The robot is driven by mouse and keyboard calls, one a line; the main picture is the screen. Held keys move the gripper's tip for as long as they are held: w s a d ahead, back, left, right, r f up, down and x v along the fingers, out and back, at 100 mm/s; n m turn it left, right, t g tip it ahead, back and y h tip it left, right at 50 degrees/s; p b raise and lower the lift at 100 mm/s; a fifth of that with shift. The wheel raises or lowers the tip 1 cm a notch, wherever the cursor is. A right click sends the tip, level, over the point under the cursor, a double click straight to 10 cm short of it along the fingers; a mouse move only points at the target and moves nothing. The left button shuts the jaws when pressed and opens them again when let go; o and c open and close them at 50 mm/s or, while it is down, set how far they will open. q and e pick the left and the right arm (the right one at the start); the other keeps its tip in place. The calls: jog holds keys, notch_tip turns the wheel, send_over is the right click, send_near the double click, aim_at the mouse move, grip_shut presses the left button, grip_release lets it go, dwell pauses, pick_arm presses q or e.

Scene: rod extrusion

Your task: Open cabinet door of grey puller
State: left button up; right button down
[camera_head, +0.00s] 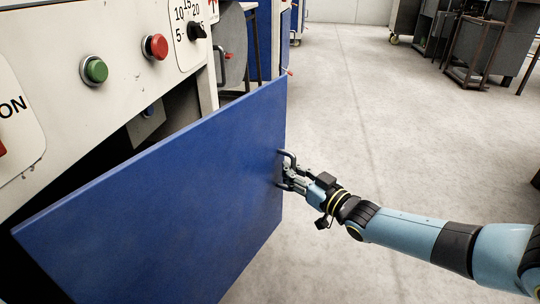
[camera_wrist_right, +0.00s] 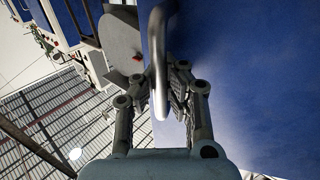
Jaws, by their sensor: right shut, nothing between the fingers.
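The blue cabinet door (camera_head: 150,205) of the grey puller stands swung outward from the machine, with a dark gap behind its top edge. A curved grey handle (camera_head: 288,154) sits near the door's free right edge. It also shows in the right wrist view (camera_wrist_right: 158,65). My right gripper (camera_head: 289,177) is at the handle, its fingers close around the bar area and next to the door face. It is shut with nothing held between its fingers; exact contact with the handle is hard to tell. My left gripper is not in view.
The machine's grey panel (camera_head: 120,25) carries a green button (camera_head: 94,70), a red button (camera_head: 155,46) and a black dial (camera_head: 196,31). Open concrete floor (camera_head: 385,115) lies right of the door. Dark metal racks (camera_head: 485,45) stand at the back right.

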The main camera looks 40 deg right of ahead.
jog(key=s+m+g+h+p, duration=0.2)
jog(key=s+m+h+p, duration=0.55)
jog(key=s, duration=1.75)
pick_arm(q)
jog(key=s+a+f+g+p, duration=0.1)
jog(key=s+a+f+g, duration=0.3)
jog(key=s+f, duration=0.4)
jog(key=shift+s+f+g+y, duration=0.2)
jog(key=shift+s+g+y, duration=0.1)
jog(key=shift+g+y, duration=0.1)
pick_arm(e)
jog(key=s+a+m+g+h, duration=0.1)
jog(key=s+a+g+h, duration=0.1)
jog(key=s, duration=0.5)
jog(key=s+a+m+g+h, duration=0.1)
jog(key=s+a+g+h, duration=0.1)
jog(key=s+a+h, duration=0.3)
jog(key=shift+s+m, duration=0.35)
jog(key=shift+s, duration=0.75)
jog(key=c, duration=2)
grip_release()
jog(key=o, duration=0.7)
jog(key=shift+c, duration=0.2)
jog(key=shift+r, duration=0.1)
